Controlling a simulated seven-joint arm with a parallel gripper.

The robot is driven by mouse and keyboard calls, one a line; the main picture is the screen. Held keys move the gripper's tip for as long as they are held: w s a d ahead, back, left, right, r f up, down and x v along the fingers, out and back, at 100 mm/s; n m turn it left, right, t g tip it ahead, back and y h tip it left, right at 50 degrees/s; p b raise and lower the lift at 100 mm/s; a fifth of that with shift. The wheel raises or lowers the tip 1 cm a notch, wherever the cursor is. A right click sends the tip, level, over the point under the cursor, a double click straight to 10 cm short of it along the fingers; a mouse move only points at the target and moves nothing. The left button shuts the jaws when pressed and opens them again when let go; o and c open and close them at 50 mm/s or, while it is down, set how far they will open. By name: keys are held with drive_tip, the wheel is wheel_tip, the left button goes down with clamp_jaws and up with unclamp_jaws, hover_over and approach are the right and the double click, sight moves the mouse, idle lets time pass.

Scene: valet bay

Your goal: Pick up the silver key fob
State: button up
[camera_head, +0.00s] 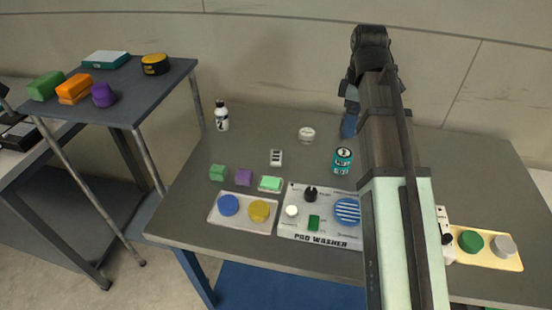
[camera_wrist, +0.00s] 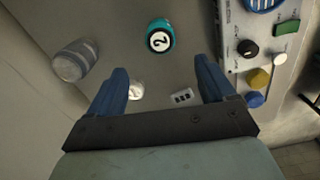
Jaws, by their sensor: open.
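The silver key fob (camera_head: 276,157) is a small pale block with dark buttons, lying flat on the grey table behind the washer panel. It also shows in the wrist view (camera_wrist: 181,96), low between my fingers and nearer the right one. My gripper (camera_head: 349,125) has blue fingers and hangs over the back of the table, right of the fob in the head view. In the wrist view my gripper (camera_wrist: 160,66) is open and empty, with its fingers wide apart. Nothing touches the fob.
A teal can (camera_head: 343,160) and a white round jar (camera_head: 306,134) stand right of the fob. Green (camera_head: 217,173) and purple (camera_head: 244,177) blocks, a mint block (camera_head: 270,184) and the washer panel (camera_head: 290,228) lie in front. A white bottle (camera_head: 222,116) stands back left. A grey cylinder (camera_wrist: 75,61) shows in the wrist view.

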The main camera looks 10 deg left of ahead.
drive_tip(key=shift+o, duration=0.2)
drive_tip(key=shift+o, duration=1.4)
drive_tip(key=shift+a, duration=0.15)
drive_tip(key=n, duration=0.4)
hover_over(276, 156)
wheel_tip(276, 156, down, 3)
drive_tip(key=f, duration=0.7)
drive_tip(key=shift+s+d, duration=0.15)
drive_tip(key=shift+d, duration=0.1)
drive_tip(key=shift+a+f, duration=0.2)
drive_tip(key=shift+f, duration=2.95)
